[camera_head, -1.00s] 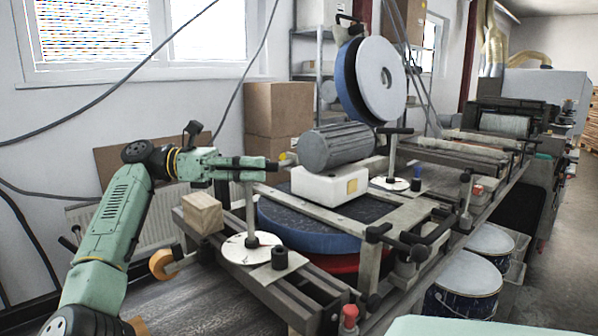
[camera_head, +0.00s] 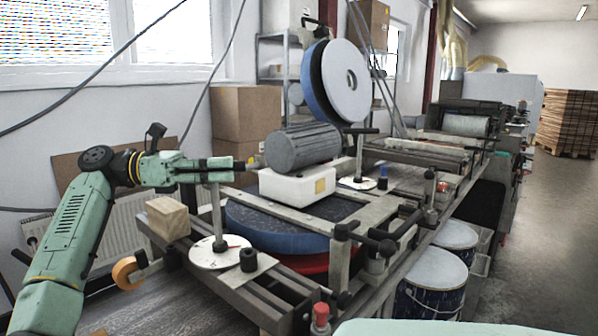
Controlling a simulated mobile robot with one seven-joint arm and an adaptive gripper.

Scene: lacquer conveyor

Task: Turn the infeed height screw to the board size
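The nearer height screw (camera_head: 216,210) is an upright grey post rising from a round white dial (camera_head: 207,256) with a red pointer, at the near end of the conveyor. Its top is hidden behind my gripper (camera_head: 228,170). My gripper points right, level, with its dark fingers at the top of this post. I cannot tell whether they grip its handle or how far apart they are. A wooden block (camera_head: 165,222) sits on the frame left of the dial. The dial's markings are too small to read.
A second screw with a T-handle (camera_head: 362,131) and white dial stands farther back. A grey motor (camera_head: 303,148) on a white housing (camera_head: 290,189) is close to the right of my gripper. Clamps line the right rail. Drums (camera_head: 436,270) stand below; the floor at right is clear.

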